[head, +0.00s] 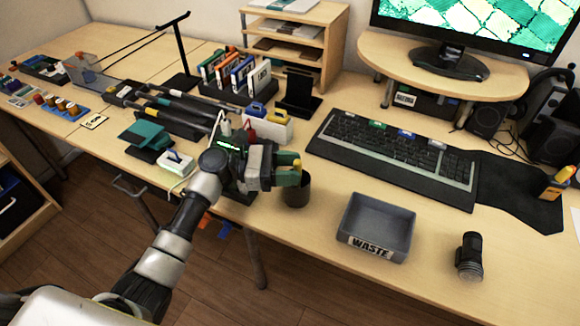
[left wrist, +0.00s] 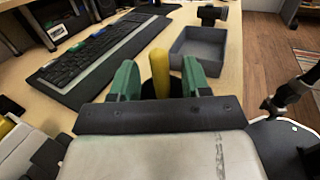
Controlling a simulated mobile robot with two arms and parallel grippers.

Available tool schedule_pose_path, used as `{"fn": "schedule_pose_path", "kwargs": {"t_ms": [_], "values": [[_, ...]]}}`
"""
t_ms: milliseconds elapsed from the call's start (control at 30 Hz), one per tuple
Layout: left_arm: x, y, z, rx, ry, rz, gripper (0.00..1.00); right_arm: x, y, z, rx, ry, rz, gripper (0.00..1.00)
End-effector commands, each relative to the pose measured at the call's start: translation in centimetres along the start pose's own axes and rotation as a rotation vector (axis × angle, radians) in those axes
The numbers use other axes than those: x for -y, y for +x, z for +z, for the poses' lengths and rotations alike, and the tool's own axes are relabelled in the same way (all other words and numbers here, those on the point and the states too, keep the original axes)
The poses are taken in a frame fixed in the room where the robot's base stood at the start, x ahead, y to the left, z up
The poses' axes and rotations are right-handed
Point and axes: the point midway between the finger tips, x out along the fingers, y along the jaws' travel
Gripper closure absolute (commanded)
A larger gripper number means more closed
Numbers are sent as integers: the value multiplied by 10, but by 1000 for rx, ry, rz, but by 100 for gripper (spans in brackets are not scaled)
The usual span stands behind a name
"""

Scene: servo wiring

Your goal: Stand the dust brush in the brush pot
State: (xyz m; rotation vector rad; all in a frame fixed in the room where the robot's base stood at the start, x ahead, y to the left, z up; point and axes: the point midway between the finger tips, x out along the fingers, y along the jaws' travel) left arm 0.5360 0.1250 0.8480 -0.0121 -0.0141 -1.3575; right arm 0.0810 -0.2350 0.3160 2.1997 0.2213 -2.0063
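The brush pot (head: 299,196) is a dark cylinder near the front edge of the desk, left of the waste tray. The yellow handle of the dust brush (head: 297,163) sticks up at the pot's mouth. The brush's lower part is hidden. My left gripper (head: 288,176) has green fingers, and they are at the pot in the head view. In the left wrist view, the yellow handle (left wrist: 160,72) stands between the fingers (left wrist: 160,80), with a gap on each side. Part of the dark pot shows behind it (left wrist: 176,88). My right gripper is not in view.
The grey waste tray (head: 377,228) and a black cylindrical object (head: 469,257) are to the right. The keyboard (head: 397,150) lies behind. A small white box (head: 177,162) and dark teal items (head: 146,134) are left of my arm. Bare desk lies between pot and tray.

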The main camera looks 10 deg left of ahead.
Motion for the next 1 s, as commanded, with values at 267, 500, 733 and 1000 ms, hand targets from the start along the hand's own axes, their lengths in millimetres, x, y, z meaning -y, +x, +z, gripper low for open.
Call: {"fn": "schedule_pose_path", "kwargs": {"t_ms": [267, 500, 733, 1000], "values": [[0, 0, 5, 0, 2, 0, 53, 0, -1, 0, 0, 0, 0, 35], [0, 0, 46, 0, 7, 0, 53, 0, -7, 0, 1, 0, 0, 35], [27, 47, 73, 3, 4, -4, 53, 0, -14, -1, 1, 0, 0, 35], [50, 88, 100, 1, 2, -2, 53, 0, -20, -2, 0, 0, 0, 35]]}}
